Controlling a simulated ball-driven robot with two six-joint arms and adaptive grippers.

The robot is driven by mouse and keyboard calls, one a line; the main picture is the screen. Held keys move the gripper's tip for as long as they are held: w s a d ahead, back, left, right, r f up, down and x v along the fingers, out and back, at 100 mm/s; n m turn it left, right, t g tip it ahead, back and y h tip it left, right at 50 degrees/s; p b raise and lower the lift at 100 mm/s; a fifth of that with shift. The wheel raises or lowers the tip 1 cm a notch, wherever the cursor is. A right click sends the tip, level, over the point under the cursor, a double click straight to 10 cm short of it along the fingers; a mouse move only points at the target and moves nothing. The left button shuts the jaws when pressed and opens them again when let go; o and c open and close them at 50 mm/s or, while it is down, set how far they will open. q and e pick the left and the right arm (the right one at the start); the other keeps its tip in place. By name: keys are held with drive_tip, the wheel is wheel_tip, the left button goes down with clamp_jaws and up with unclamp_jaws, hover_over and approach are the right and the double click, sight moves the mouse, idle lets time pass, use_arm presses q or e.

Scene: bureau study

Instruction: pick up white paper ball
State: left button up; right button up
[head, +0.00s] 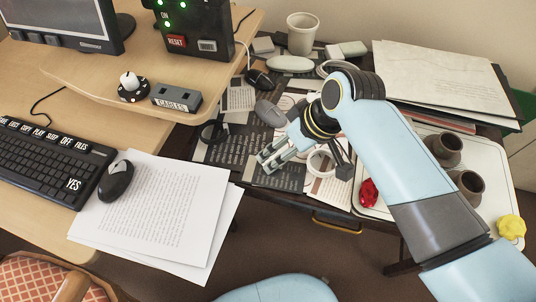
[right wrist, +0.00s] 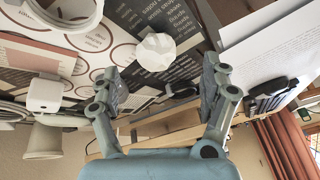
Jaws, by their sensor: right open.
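The white paper ball (right wrist: 156,51) shows in the right wrist view as a small crumpled lump on the dark printed papers, just beyond and between my fingertips. In the head view I cannot make it out; my right gripper and wrist cover part of that area. My right gripper (head: 268,160) reaches down over the cluttered dark desk in the head view. In the right wrist view, its two fingers (right wrist: 162,76) are spread wide with nothing between them. My left gripper is in neither view.
A white tape ring (head: 322,163) lies right of my gripper. A tray (head: 482,150) with two brown cups (head: 468,186) and a red crumpled ball (head: 368,192) is further right. Printed sheets (head: 165,215) and a black mouse (head: 116,181) lie left. A white cup (head: 302,34) stands behind.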

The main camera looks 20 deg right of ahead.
sight(277, 154)
drive_tip(key=shift+w+a+f, duration=0.15)
drive_tip(key=shift+f, duration=0.3)
drive_tip(key=shift+w+a+f, duration=0.1)
drive_tip(key=shift+w+f, duration=0.05)
drive_tip(key=shift+f, duration=0.1)
drive_tip(key=x, duration=0.2)
drive_tip(key=b+x, duration=0.1)
drive_tip(key=shift+w+f, duration=0.35)
drive_tip(key=shift+f, duration=0.05)
drive_tip(key=shift+w+f, duration=0.15)
drive_tip(key=shift+f, duration=0.3)
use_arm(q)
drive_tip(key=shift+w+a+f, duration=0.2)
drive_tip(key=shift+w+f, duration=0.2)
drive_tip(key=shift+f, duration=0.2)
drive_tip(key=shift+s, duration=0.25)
use_arm(e)
drive_tip(key=c, duration=0.8)
